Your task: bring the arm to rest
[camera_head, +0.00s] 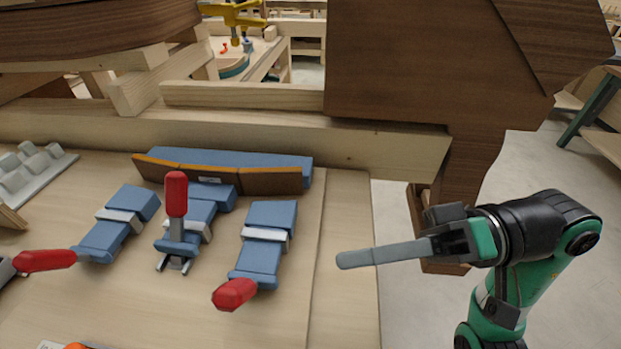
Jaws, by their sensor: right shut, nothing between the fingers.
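My right gripper (345,260) shows at the right of the head view, on a green and black arm that comes up from the lower right. Its long grey fingers are together, point left and hold nothing. The fingertips appear over the right edge of the wooden workbench (345,310), apart from the clamps. My left gripper does not show.
Blue toggle clamps with red handles (176,195) stand on the bench, one handle upright. A curved brown strip (220,175) lies behind them against a blue block. A large dark wooden form (430,60) stands behind. Open floor (560,180) lies at right.

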